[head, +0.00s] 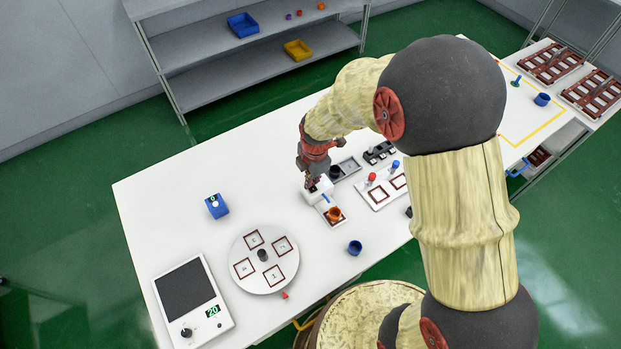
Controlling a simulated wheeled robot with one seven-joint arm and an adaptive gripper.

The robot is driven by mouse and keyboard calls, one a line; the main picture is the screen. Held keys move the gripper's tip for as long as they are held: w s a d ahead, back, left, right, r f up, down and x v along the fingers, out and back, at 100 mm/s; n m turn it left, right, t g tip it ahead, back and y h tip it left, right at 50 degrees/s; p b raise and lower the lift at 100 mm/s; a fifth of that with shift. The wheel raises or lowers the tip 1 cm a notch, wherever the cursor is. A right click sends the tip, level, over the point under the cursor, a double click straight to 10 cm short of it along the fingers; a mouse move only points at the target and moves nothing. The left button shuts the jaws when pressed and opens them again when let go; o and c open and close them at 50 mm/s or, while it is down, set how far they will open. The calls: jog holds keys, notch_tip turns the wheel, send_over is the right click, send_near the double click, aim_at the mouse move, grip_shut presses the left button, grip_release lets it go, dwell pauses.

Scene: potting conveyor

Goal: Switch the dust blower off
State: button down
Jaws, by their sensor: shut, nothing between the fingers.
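My gripper (311,184) points down at the middle of the white table. Its fingers are shut and empty. Right below the fingertips is a small white box (319,194) with a short blue part on its front, which looks like the dust blower. A dark patch, perhaps its switch, shows on the box's top at the fingertips. I cannot tell whether the fingers touch it, and the switch position is too small to read. An orange round part (334,213) sits in a dark red square frame just in front of the box.
To the right are a grey tray (348,168), black switches (379,152) and a white panel (378,196) with red and blue knobs. To the left are a round turntable (263,282), a blue counter box (216,206) and a scale (187,302). A blue cup (355,247) stands near the front edge.

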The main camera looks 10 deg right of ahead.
jog(key=shift+w+f, duration=0.1)
jog(key=shift+f, duration=0.35)
jog(key=shift+s, duration=0.2)
jog(key=shift+s+d, duration=0.3)
jog(key=shift+s, duration=0.35)
jog(key=shift+r, duration=0.1)
